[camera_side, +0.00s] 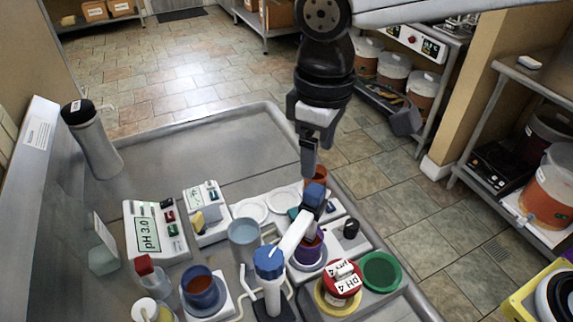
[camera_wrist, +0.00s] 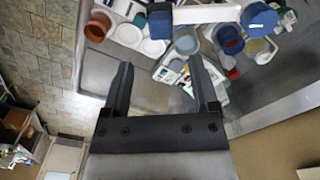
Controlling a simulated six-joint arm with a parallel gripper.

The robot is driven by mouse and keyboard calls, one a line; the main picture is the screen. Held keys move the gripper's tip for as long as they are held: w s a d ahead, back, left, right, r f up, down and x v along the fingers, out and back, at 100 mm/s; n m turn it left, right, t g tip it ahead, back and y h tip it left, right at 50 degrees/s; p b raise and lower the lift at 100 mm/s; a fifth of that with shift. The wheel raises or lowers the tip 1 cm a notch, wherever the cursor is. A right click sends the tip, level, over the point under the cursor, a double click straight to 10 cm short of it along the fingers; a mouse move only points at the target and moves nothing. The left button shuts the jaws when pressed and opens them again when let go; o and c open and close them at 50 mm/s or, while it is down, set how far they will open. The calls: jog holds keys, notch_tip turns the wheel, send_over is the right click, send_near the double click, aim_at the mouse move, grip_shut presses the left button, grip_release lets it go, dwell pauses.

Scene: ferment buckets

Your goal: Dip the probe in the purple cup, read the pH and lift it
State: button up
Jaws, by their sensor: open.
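The purple cup (camera_side: 307,254) stands among the items on the grey tray table in the side view. A probe with a blue head (camera_side: 313,197) hangs from a white holder arm (camera_side: 295,235); its lower part reaches the cup's mouth, and I cannot tell how deep it goes. A blue head also shows in the wrist view (camera_wrist: 160,24). My gripper (camera_side: 308,172) is just above the blue head, pointing down. In the wrist view my gripper (camera_wrist: 161,67) is open and empty, its fingers apart. A pH meter (camera_side: 154,230) shows what looks like pH 3.0, rotated.
The holder's blue joint (camera_side: 269,261) stands left of the purple cup. An orange cup (camera_side: 317,176) is behind my gripper.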

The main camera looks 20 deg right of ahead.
aim_at(314, 189)
jog(key=shift+m, duration=0.3)
jog(key=shift+f, duration=3.9)
grip_shut()
jog(key=shift+r, duration=0.1)
